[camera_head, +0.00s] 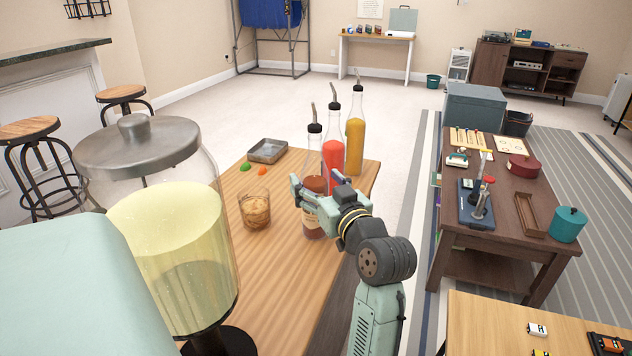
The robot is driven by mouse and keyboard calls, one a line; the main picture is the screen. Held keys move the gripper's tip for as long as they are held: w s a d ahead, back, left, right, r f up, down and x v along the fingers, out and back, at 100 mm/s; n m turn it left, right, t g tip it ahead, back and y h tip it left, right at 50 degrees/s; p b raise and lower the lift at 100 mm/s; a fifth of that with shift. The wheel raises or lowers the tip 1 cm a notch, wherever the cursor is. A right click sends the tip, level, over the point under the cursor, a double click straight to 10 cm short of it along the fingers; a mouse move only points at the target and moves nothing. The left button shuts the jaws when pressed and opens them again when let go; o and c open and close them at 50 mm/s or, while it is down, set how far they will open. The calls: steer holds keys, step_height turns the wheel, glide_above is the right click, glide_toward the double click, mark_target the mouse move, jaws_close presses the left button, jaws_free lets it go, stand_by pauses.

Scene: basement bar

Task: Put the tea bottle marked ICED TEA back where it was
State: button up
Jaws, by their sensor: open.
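A clear bottle with brownish liquid, a pale label and a black pourer (314,160) stands upright on the wooden counter (292,300). I cannot read its label, so I cannot tell for sure that it is the ICED TEA one. My gripper (317,186) is open at this bottle's middle, with a finger showing on each side of it. My gripper hides part of the bottle's right side. I cannot tell whether the fingers touch the glass.
Behind it stand a red bottle (333,150) and a yellow bottle (355,135). A glass of brown drink (255,210), green and orange pieces and a grey tray (267,151) are to the left. A large drink dispenser (180,250) stands at the front left.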

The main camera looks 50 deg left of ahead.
steer(key=b+v, duration=0.2)
steer(key=v, duration=0.9)
